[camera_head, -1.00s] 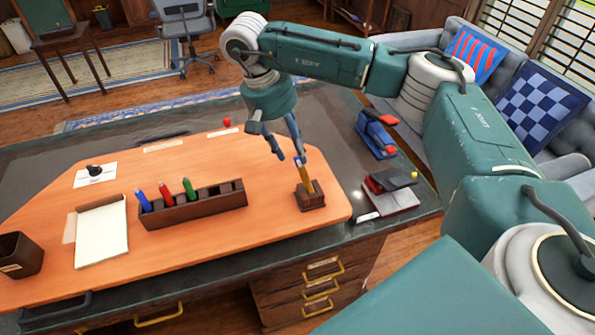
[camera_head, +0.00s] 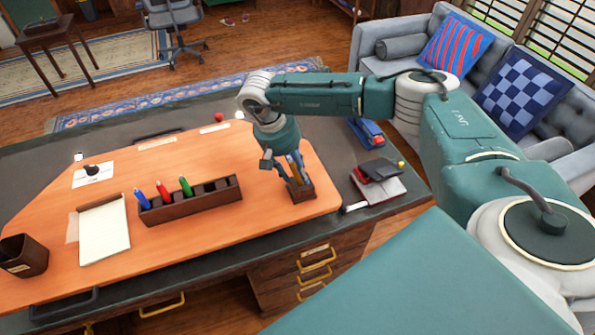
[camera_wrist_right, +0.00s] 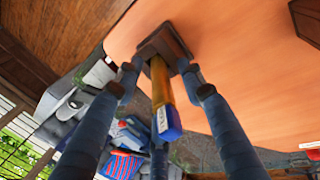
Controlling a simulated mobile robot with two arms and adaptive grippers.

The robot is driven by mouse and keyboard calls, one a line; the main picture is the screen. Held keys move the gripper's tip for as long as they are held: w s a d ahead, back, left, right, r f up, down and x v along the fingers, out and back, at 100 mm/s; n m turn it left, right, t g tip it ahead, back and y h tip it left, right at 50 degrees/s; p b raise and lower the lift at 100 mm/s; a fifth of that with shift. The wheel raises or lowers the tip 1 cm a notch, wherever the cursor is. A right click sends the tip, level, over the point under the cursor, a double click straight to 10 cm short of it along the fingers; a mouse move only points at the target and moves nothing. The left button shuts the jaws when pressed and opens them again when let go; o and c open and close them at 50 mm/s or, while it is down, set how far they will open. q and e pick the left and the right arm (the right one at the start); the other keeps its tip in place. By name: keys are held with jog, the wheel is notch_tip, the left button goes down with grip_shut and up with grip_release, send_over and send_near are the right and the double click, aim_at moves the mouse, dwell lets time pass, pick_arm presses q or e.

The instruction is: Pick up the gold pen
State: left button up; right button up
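The gold pen (camera_wrist_right: 160,85), with a blue end, stands in a small dark wooden holder (camera_wrist_right: 149,47). In the head view the holder (camera_head: 302,193) sits near the right end of the orange desk top, and the pen (camera_head: 296,173) is partly hidden by my fingers. My right gripper (camera_head: 290,177) is over the holder, pointing down. In the right wrist view its fingers (camera_wrist_right: 163,85) are spread around the pen, with visible gaps at the sides. My left gripper is in neither view.
A dark pen rack (camera_head: 190,203) with blue, red and green pens stands left of the holder. A notepad (camera_head: 104,232) and a dark cup (camera_head: 22,255) are farther left. A blue stapler-like item (camera_head: 366,132) and a red-and-black item (camera_head: 378,170) lie to the right.

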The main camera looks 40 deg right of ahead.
jog(key=shift+a, duration=0.1)
grip_shut()
jog(key=shift+r, duration=0.2)
